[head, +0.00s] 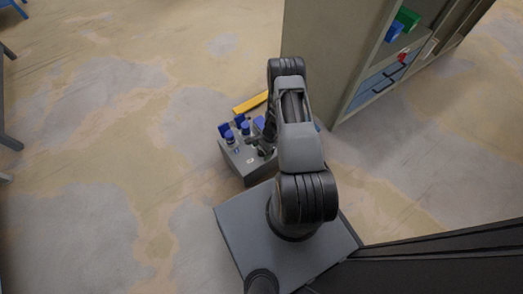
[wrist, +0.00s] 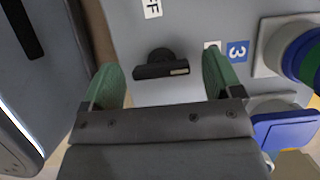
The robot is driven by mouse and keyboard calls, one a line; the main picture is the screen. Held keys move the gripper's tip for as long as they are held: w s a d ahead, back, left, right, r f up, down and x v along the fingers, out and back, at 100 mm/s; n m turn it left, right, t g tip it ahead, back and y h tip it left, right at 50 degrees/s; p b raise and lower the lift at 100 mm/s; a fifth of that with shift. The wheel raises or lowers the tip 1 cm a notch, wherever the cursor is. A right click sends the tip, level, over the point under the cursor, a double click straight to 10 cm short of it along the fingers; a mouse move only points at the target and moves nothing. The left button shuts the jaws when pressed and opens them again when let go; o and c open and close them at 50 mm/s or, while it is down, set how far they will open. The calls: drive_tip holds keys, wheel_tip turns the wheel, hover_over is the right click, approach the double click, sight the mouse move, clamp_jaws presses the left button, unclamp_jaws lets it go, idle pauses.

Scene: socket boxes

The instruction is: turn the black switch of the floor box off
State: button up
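The grey floor box (head: 238,166) stands on the floor in front of my base in the head view, partly behind my arm. In the wrist view its grey face carries the black switch (wrist: 160,68), a round knob with a crosswise bar and a small pale mark at the bar's right end.
Blue-capped sockets (wrist: 284,128) sit to the right of the switch, near a blue label with a 3 (wrist: 237,50). In the head view, a yellow bar (head: 250,102) lies behind the box and a shelf cabinet (head: 322,60) stands to the right.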

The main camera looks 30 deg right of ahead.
drive_tip(key=c, duration=0.9)
drive_tip(key=shift+n, duration=0.3)
drive_tip(key=n+g+b, duration=0.1)
drive_tip(key=n, duration=0.2)
drive_tip(key=shift+f+g, duration=0.1)
drive_tip(key=shift+g, duration=0.2)
drive_tip(key=n+h+b, duration=0.1)
drive_tip(key=n, duration=0.1)
drive_tip(key=n+g+h+b, duration=0.1)
drive_tip(key=n, duration=0.2)
drive_tip(key=shift+w+g, duration=0.1)
drive_tip(key=shift+g, duration=0.2)
drive_tip(key=n+h+b, duration=0.1)
drive_tip(key=n, duration=0.4)
drive_tip(key=shift+a+g, duration=0.1)
drive_tip(key=shift+g, duration=0.2)
drive_tip(key=shift+n+h, duration=1)
drive_tip(key=shift+n, duration=1.3)
drive_tip(key=o, duration=0.9)
drive_tip(key=shift+a, duration=0.1)
